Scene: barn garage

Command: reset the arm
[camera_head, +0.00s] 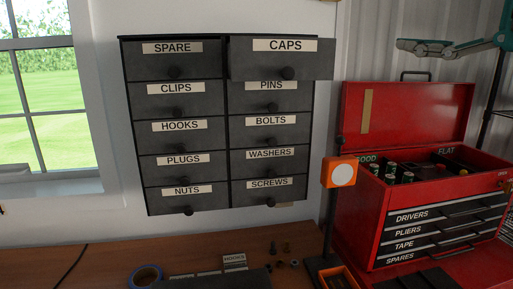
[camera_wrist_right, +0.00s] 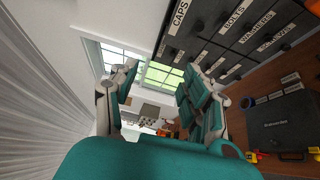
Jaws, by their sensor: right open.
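My right gripper (camera_head: 424,47) shows at the upper right of the head view, reaching in from the right edge, to the right of the drawer cabinet and above the red toolbox. In the right wrist view its teal and grey fingers (camera_wrist_right: 160,88) are spread apart with nothing between them. The cabinet's CAPS drawer (camera_head: 309,62) at top right stands pulled out; the gripper is clear of it. The other drawers, such as SPARE (camera_head: 190,63) and PINS (camera_head: 262,98), look shut. My left gripper is in neither view.
The red toolbox (camera_head: 354,205) stands at right with its lid up and cans inside. An orange box with a white disc (camera_head: 343,174) is beside it. The wooden bench (camera_head: 115,258) holds blue tape (camera_head: 146,276) and small hardware. A window (camera_head: 48,110) is at left.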

